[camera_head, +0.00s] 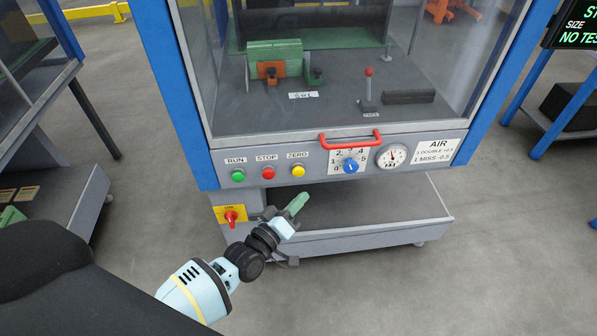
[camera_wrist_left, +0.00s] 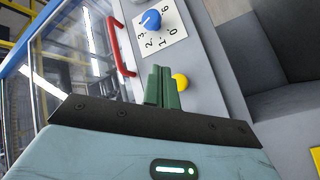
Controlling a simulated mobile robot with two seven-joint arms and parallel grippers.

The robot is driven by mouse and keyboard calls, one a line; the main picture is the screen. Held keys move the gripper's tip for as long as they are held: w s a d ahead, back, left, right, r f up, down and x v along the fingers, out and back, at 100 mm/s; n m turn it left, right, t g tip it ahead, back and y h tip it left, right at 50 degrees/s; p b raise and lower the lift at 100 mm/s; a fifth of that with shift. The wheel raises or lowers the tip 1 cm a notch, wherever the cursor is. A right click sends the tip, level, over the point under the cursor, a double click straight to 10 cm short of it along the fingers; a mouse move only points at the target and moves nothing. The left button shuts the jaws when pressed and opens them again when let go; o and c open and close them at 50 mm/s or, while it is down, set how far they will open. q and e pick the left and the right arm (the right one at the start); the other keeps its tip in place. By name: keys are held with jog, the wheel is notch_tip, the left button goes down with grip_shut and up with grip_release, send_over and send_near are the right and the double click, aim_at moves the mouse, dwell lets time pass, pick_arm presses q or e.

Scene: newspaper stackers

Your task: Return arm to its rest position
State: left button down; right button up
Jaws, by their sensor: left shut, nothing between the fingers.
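My left gripper (camera_head: 299,204) is in front of the blue-framed machine, below the yellow ZERO button (camera_head: 298,171) and to the right of the red switch (camera_head: 231,216) on its yellow plate. Its green fingers are together and empty, and they point up and to the right. In the left wrist view the shut fingers (camera_wrist_left: 163,88) show in front of the panel, apparently near the yellow button (camera_wrist_left: 180,82). I cannot tell whether they touch anything. My right gripper does not show.
The panel carries a green RUN button (camera_head: 238,176), a red STOP button (camera_head: 268,172), a blue dial (camera_head: 350,165) and a gauge (camera_head: 392,154). A red handle (camera_head: 350,137) sticks out above. A grey lower shelf (camera_head: 380,212) lies behind the gripper. Floor (camera_head: 400,295) in front is clear.

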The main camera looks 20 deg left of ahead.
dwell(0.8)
pick_arm(q)
jog(key=s+d+f+m+g+p, duration=0.1)
jog(key=s+f+m+g+p, duration=0.15)
jog(key=s, duration=0.65)
jog(key=s+d+f+m+g+p, duration=0.1)
jog(key=s+m+g+p, duration=0.15)
jog(key=s, duration=0.65)
jog(key=s+a+r+m+g+y+p, duration=0.1)
jog(key=s+g+p, duration=0.1)
jog(key=s, duration=0.8)
jog(key=s+a+r+m+g+y+p, duration=0.1)
jog(key=s+p, duration=0.3)
jog(key=s, duration=0.6)
jog(key=shift+s+a+r+m+g+y+p, duration=0.15)
jog(key=shift+a+m+g+y+p, duration=0.2)
jog(key=shift+a+m+g+y, duration=0.35)
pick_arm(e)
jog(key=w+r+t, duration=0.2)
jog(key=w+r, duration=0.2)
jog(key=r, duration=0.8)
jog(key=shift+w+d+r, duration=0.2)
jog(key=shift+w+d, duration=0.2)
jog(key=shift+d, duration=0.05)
